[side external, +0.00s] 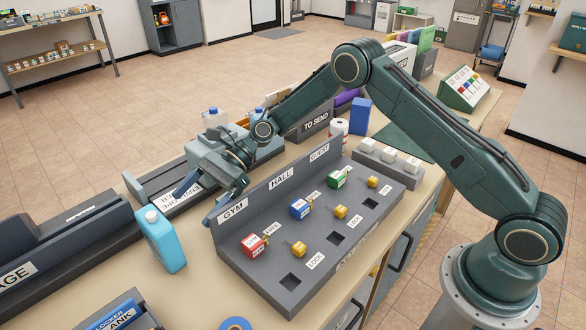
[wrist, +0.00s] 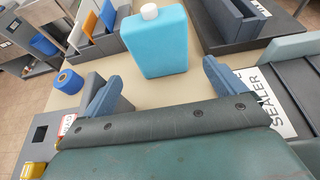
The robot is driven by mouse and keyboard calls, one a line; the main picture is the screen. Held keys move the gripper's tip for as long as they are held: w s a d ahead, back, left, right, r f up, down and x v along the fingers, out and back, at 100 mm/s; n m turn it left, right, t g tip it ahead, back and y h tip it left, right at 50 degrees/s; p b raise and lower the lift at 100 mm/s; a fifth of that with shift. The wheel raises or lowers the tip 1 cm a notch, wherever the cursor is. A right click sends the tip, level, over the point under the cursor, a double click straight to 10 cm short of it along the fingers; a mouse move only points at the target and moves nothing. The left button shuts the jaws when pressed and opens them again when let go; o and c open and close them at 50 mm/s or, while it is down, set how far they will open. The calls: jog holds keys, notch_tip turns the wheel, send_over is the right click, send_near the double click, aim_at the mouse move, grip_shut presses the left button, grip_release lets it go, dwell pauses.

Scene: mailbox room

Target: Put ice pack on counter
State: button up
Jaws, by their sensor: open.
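The ice pack (side external: 162,240), a light blue flat bottle shape with a white cap, stands on the beige counter (side external: 200,275), left of the grey key panel. In the wrist view the ice pack (wrist: 153,42) stands upright just beyond my fingertips, about midway between them. My gripper (side external: 210,193) is open, above the counter on the far right side of the pack. Its two blue fingers are spread with nothing between them in the wrist view (wrist: 163,85).
The grey key panel (side external: 310,235), with coloured tags and yellow knobs, stands right of the pack. A dark grey unit (side external: 65,245) lies to its left. The sealer (wrist: 285,100) is beside my gripper. A blue tape roll (wrist: 69,81) lies on the counter.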

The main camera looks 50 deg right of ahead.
jog(key=shift+v, duration=1.55)
